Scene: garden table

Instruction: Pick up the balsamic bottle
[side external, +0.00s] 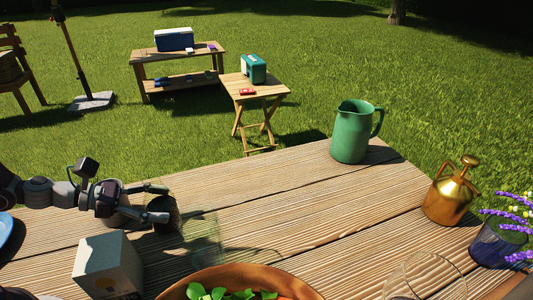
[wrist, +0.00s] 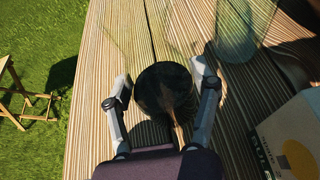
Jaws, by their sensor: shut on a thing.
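My gripper (side external: 160,203) is low over the left part of the wooden table. Its fingers are closed on the two sides of a dark round thing (side external: 165,217). In the wrist view my gripper (wrist: 162,92) has one finger on each side of this dark thing (wrist: 163,88), seen from above as a near-black disc with a brownish streak. No label shows, so I cannot tell for certain that it is the balsamic bottle. It appears upright, at or near the tabletop; any gap beneath it is hidden.
A pale carton (side external: 108,264) stands in front of my gripper. A see-through glass (side external: 205,240) stands to its right. A salad bowl (side external: 190,287) and clear glass bowl (side external: 425,278) are at the front. A green jug (side external: 352,132), brass sprayer (side external: 450,195) and flower vase (side external: 495,243) stand right.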

